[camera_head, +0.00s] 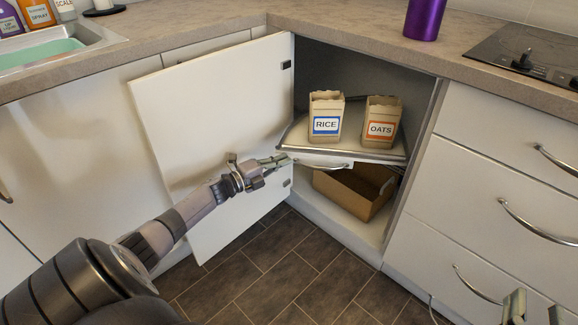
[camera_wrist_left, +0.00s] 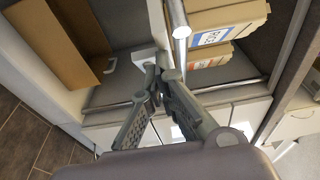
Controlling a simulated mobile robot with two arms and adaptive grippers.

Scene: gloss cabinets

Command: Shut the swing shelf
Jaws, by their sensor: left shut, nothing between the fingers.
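My left gripper (camera_head: 286,160) is shut and empty at the shelf's front left corner, by the handle's left end. In the left wrist view the fingertips (camera_wrist_left: 160,72) are together, close below a metal bar (camera_wrist_left: 178,18); contact is unclear. My right gripper (camera_head: 537,310) shows at the lower right edge, fingers apart.
The white cabinet door (camera_head: 220,110) stands open to the left, behind my left arm. A brown box (camera_head: 352,190) sits on the cabinet floor below the shelf. Drawers with curved handles (camera_head: 535,218) line the right side. The tiled floor (camera_head: 290,260) in front is clear.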

